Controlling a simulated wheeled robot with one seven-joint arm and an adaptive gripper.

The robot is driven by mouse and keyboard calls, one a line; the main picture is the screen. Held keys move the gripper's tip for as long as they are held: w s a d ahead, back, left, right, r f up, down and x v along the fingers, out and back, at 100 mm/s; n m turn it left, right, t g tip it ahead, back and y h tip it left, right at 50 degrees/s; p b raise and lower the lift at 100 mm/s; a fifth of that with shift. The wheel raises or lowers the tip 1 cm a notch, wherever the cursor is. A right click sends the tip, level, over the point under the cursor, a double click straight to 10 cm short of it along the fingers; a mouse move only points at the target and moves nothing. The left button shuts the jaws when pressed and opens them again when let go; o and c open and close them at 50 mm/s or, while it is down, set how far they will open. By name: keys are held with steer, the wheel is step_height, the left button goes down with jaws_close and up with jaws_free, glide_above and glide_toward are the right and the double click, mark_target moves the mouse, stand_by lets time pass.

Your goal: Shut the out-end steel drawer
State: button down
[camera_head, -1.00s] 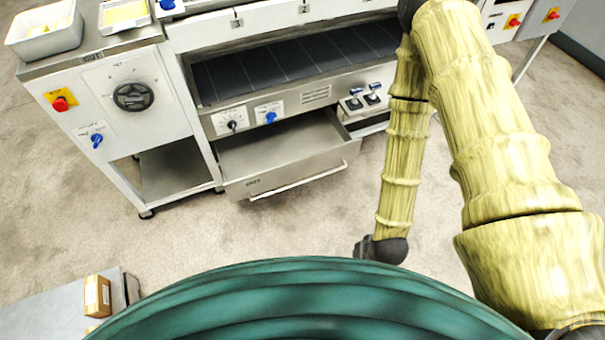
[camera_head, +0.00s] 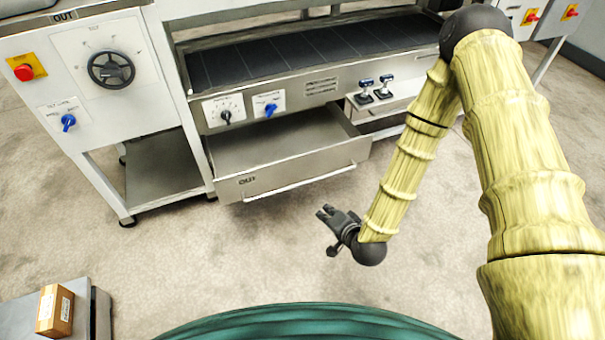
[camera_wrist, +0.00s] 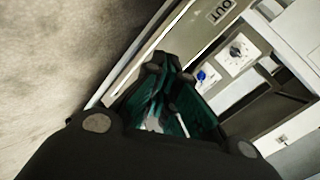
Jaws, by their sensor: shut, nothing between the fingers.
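The out-end steel drawer (camera_head: 300,178) sticks out open from the lower front of the machine in the head view. Its front carries an OUT label and a long bar handle (camera_head: 300,184). My gripper (camera_head: 326,213) is in front of and below the drawer front in the picture, apart from its handle, with its fingers shut and empty. In the wrist view my gripper (camera_wrist: 168,64) shows its fingers together, with the drawer front (camera_wrist: 205,30) and its OUT label beyond them, tilted.
A second drawer (camera_head: 390,108) right of it also stands a little out. A box (camera_head: 55,310) lies on a grey surface at lower left. The floor (camera_head: 250,250) before the drawer is clear.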

steer(key=w+a+f+m+t+y+b, duration=0.1)
steer(key=w+f+m+t+b, duration=0.35)
steer(key=w+b, duration=0.65)
steer(key=m+t+b, duration=0.1)
steer(key=t+b, duration=0.1)
steer(key=b, duration=0.6)
glide_toward(300, 156)
steer(key=x, duration=0.6)
steer(key=shift+w+a, duration=0.2)
steer(key=shift+w, duration=0.3)
